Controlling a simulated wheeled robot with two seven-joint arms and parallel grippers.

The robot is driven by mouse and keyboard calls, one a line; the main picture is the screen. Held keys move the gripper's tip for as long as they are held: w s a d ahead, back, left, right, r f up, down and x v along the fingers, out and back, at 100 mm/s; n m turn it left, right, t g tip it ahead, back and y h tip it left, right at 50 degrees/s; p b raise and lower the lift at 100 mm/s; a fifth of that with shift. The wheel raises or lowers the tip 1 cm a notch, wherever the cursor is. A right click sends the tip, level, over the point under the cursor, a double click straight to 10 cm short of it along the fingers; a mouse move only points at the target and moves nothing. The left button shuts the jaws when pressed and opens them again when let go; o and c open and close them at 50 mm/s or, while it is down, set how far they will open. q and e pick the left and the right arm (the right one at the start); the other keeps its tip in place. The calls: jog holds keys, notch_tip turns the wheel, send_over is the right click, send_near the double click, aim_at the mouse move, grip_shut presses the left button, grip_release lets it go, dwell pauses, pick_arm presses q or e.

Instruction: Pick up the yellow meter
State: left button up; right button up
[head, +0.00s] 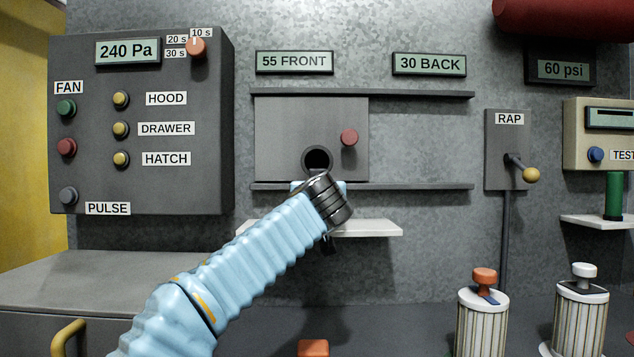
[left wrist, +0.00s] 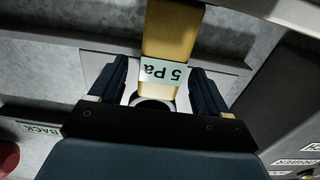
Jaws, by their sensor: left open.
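The yellow meter (left wrist: 172,32) shows in the left wrist view, its pale display reading "5 Pa" upside down. It lies between the two dark fingers of my left gripper (left wrist: 158,78), which is open, with a gap visible on both sides of the meter. In the head view my left arm reaches up to the small white shelf (head: 375,228) under the sliding panel. The hand, of which only a dark bit (head: 328,246) shows, hides the meter there. My right gripper is not in view.
Above the shelf is a grey sliding panel (head: 285,125) with a round hole and a red knob (head: 349,138). A control box (head: 140,190) stands left, a RAP lever (head: 530,175) right. Two striped canisters (head: 482,325) (head: 580,325) stand at lower right.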

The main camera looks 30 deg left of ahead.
pick_arm(q)
jog(key=shift+w+a+r, duration=0.15)
jog(key=shift+w+a, duration=0.2)
jog(key=shift+w, duration=0.25)
jog(key=shift+w+a, duration=0.15)
jog(key=shift+w, duration=0.1)
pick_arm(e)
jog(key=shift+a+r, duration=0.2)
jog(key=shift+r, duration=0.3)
pick_arm(q)
jog(key=shift+c, duration=0.4)
jog(key=c, duration=1.2)
notch_tip(320, 180, up, 10)
jog(key=p, duration=0.5)
jog(key=shift+p, duration=0.35)
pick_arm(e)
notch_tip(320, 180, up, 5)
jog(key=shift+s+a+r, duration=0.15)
